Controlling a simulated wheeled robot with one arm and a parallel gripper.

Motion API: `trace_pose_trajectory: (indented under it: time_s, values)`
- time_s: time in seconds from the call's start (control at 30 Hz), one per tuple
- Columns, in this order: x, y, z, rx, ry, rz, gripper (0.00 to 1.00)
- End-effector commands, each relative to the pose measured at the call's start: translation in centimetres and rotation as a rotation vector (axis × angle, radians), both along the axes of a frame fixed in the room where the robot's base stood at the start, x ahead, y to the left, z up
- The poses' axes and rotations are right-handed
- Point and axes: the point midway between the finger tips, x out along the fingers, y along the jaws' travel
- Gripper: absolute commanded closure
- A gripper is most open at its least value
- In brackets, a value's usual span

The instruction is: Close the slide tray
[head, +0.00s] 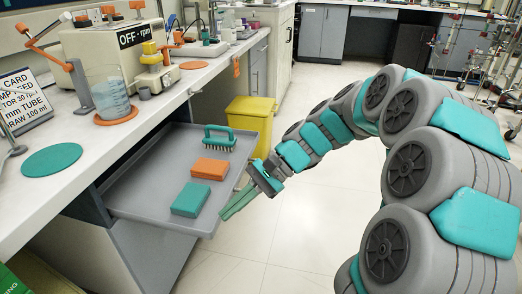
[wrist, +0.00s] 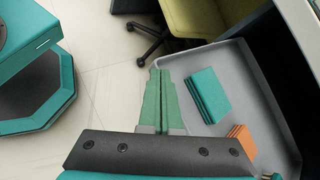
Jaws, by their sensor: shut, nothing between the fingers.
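The slide tray (head: 150,197) is a grey shallow tray pulled out from under the white bench. It holds a teal block (head: 191,199), an orange block (head: 210,168) and a green-handled brush (head: 219,138). In the wrist view the tray rim (wrist: 215,52), the teal block (wrist: 208,95) and part of the orange block (wrist: 242,140) show. My gripper (head: 228,213) has green fingers, shut and empty, at the tray's outer front edge. In the wrist view the fingertips (wrist: 160,75) lie beside the tray's edge; I cannot tell whether they touch it.
The white bench (head: 65,130) above carries a stirrer marked OFF (head: 125,45), a beaker (head: 110,98) and a green mat (head: 52,160). A yellow bin (head: 250,118) stands behind the tray. The floor (head: 310,230) between bench and my arm is clear.

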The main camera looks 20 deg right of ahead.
Motion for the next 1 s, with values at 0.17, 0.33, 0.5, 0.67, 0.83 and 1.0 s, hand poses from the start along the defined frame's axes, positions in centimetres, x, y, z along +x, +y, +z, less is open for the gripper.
trace_pose_trajectory:
  time_s: [0.17,0.33,0.5,0.67,0.83,1.0]
  values:
    - [6.5,-4.0,0.3,0.175,0.113,-0.213,1.00]
    - [11.9,-9.6,-0.1,0.340,0.213,-0.407,1.00]
    - [16.0,-16.9,-1.5,0.497,0.297,-0.598,1.00]
    - [17.9,-23.0,-3.1,0.610,0.353,-0.732,1.00]
    - [18.5,-26.3,-4.0,0.668,0.376,-0.798,1.00]
    - [19.0,-26.0,-4.0,0.677,0.380,-0.807,1.00]
